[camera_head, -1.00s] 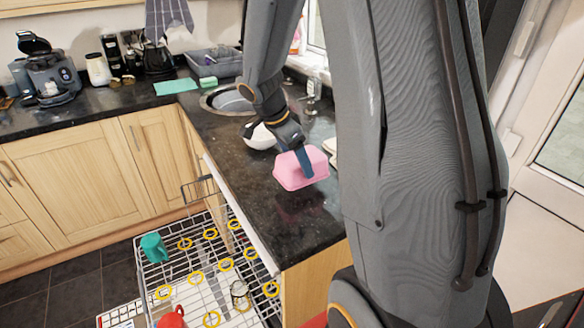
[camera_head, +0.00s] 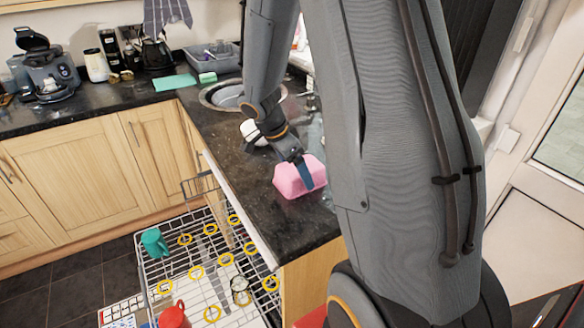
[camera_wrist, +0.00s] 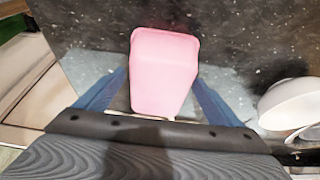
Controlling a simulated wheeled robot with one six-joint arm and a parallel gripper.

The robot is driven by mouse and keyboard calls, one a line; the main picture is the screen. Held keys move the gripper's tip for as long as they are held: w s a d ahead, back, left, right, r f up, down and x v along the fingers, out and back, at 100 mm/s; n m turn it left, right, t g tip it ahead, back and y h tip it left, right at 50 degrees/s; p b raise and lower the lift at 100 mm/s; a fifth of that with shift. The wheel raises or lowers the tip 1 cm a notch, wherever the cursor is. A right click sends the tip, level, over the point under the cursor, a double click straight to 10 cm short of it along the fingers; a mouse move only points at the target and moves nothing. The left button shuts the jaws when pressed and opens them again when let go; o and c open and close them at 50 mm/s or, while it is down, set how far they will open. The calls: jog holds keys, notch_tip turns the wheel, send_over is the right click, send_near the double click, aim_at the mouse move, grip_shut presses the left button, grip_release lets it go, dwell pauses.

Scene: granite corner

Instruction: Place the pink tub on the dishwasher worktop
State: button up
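The pink tub (camera_head: 290,180) is at the near part of the dark granite worktop (camera_head: 262,215) beside the open dishwasher rack. It looks low against the surface; I cannot tell for sure whether it touches. My gripper (camera_head: 306,172) reaches down over it, one blue finger in front of its near side. In the wrist view the pink tub (camera_wrist: 165,70) lies between the two blue fingers (camera_wrist: 161,75), whose tips come up against its sides. The gripper looks shut on it.
A white bowl (camera_head: 252,132) stands behind the tub, and white crockery (camera_wrist: 285,105) shows at right in the wrist view. The sink (camera_head: 222,95) is farther back. The pulled-out dishwasher rack (camera_head: 205,265) holds a teal mug (camera_head: 154,242) and a red item (camera_head: 172,316). Bare worktop lies left of the tub.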

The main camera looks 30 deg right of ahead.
jog(key=shift+r, duration=0.1)
jog(key=shift+r, duration=0.15)
jog(key=shift+w+a+r, duration=0.1)
jog(key=shift+a+r, duration=0.05)
jog(key=shift+r, duration=0.2)
jog(key=b+v, duration=0.3)
jog(key=v, duration=0.8)
jog(key=s+a+f+n+y, duration=0.2)
jog(key=s+a+f+n, duration=0.2)
jog(key=n, duration=0.5)
jog(key=s+a+f+n+t+y, duration=0.1)
jog(key=s+a+f+n+y, duration=0.1)
jog(key=s+a+f+n, duration=0.3)
jog(key=shift+s+a+f+n, duration=0.35)
jog(key=shift+s+a+n, duration=1.65)
jog(key=shift+s, duration=0.95)
jog(key=shift+d, duration=0.1)
